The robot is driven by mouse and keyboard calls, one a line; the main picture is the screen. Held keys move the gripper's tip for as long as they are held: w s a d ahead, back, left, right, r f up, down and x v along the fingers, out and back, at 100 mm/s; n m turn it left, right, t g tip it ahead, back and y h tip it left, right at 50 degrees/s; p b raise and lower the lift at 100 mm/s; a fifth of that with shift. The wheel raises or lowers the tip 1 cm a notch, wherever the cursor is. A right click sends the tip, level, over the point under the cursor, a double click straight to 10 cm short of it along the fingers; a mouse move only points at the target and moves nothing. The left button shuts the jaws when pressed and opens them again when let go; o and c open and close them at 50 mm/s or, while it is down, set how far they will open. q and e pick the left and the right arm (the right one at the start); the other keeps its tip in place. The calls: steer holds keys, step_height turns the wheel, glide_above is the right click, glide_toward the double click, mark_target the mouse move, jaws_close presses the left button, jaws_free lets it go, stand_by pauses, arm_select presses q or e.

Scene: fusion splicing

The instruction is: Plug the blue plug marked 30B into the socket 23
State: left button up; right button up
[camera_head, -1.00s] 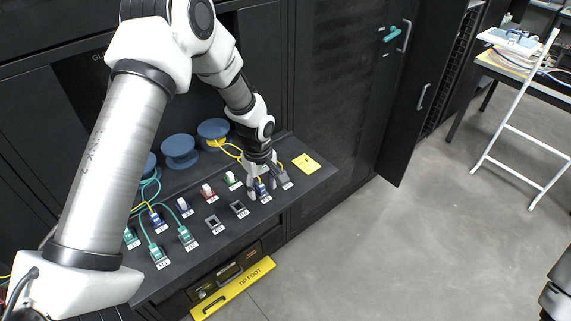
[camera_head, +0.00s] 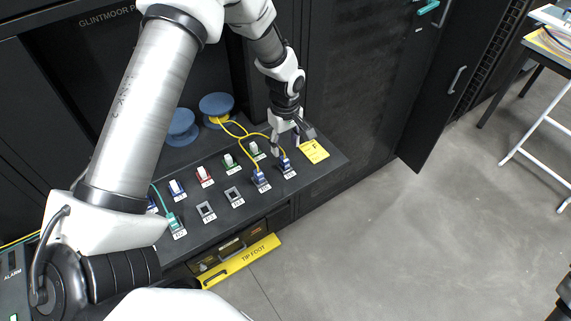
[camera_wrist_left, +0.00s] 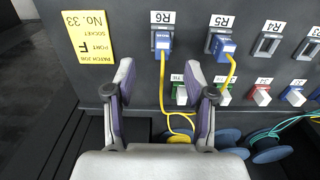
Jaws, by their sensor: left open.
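My left gripper (camera_head: 290,136) is open and empty, above the back of the black ledge near its right end. In the left wrist view its spread fingers (camera_wrist_left: 160,82) point toward the socket rows. A blue plug (camera_wrist_left: 162,40) with a yellow cable sits in the socket labelled R6; its small mark is unreadable. A second blue plug (camera_wrist_left: 225,46) with a yellow cable sits at R5. They also show in the head view (camera_head: 287,167) (camera_head: 260,181). I cannot make out socket 23 or the mark 30B. My right gripper is not in view.
Empty grey sockets R4 (camera_wrist_left: 268,46) and R3 (camera_wrist_left: 306,49) are beside R5. A yellow card (camera_head: 313,151) lies at the ledge's right. Blue spools (camera_head: 216,105) stand behind with yellow cable.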

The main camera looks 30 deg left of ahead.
mark_target(284, 159)
arm_select(q)
steer(key=f+b, duration=0.2)
steer(key=f, duration=0.1)
steer(key=f+b, duration=0.1)
steer(key=f, duration=0.2)
steer(key=shift+s+f+b, duration=0.2)
steer(key=shift+f+b, duration=0.15)
steer(key=shift+w+f, duration=0.15)
steer(key=shift+s, duration=0.25)
steer(key=shift+w, duration=0.15)
steer(key=shift+p, duration=0.3)
steer(key=shift+r, duration=0.2)
steer(key=shift+f, duration=0.1)
